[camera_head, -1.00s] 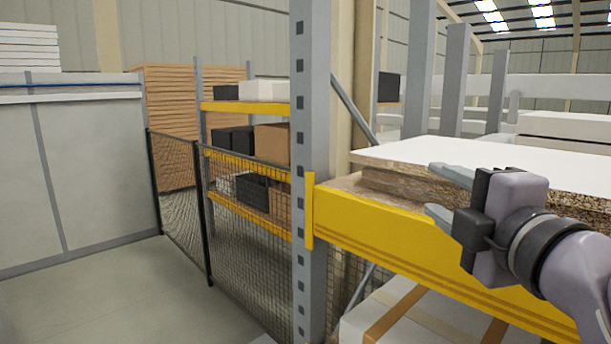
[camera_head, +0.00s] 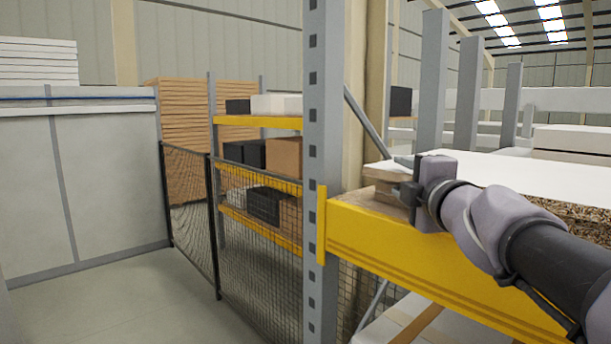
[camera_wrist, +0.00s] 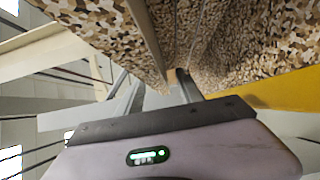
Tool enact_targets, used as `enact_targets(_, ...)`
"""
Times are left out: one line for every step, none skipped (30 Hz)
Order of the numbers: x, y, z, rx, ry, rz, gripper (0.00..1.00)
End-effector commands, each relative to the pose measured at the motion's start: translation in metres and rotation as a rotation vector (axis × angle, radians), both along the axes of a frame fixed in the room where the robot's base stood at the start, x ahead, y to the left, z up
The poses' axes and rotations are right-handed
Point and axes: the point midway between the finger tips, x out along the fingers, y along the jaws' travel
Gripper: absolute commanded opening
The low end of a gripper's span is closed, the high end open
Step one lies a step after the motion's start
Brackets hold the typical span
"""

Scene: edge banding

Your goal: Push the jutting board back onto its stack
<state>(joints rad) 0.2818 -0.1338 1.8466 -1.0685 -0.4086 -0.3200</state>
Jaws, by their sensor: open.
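A white-topped chipboard board (camera_head: 500,168) lies on top of the stack in the head view, with its speckled edge (camera_head: 580,215) facing me. Part of the lower stack (camera_head: 380,183) shows at the left end, behind my gripper. My gripper (camera_head: 399,175) is at the left front corner of the stack, just above the yellow beam. In the wrist view its two fingers (camera_wrist: 158,82) stand apart with nothing visible between them. Speckled board edges (camera_wrist: 245,45) fill the top of that view, close to the fingers. I cannot tell whether a finger touches the board.
The yellow rack beam (camera_head: 440,262) runs below the stack, joined to a grey upright (camera_head: 325,130) on the left. A mesh fence (camera_head: 255,235) and a shelf with boxes (camera_head: 284,153) stand further left. The floor (camera_head: 130,295) at the lower left is clear.

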Motion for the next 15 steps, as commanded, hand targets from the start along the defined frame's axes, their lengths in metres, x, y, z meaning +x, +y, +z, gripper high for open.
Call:
enact_targets(0.003,0.0003,-0.0007,0.0,0.001,0.0,0.44)
enact_targets(0.0041,0.0004,-0.0007,0.001,0.001,0.0,0.44)
enact_targets(0.0051,0.0004,-0.0004,0.001,0.001,0.0,0.44)
enact_targets(0.0054,0.0004,-0.0002,0.001,0.0,0.0,0.44)
enact_targets(0.0056,0.0004,-0.0001,0.001,0.0,0.0,0.44)
enact_targets(0.0056,0.0004,-0.0001,0.001,0.0,0.0,0.44)
enact_targets(0.0056,0.0004,-0.0001,0.001,0.0,0.0,0.44)
enact_targets(0.0055,0.0004,-0.0001,0.001,0.0,0.0,0.44)
enact_targets(0.0054,0.0003,-0.0001,0.001,0.0,0.0,0.44)
enact_targets(0.0054,0.0003,-0.0001,0.001,0.0,0.0,0.44)
enact_targets(0.0054,0.0003,-0.0002,0.001,0.0,0.0,0.42)
enact_targets(0.0053,0.0003,-0.0002,0.001,0.0,0.0,0.34)
enact_targets(0.0053,0.0003,-0.0002,0.001,0.0,0.0,0.28)
enact_targets(0.0053,0.0003,-0.0002,0.001,0.0,0.0,0.22)
enact_targets(0.0052,0.0003,-0.0002,0.001,0.0,0.0,0.14)
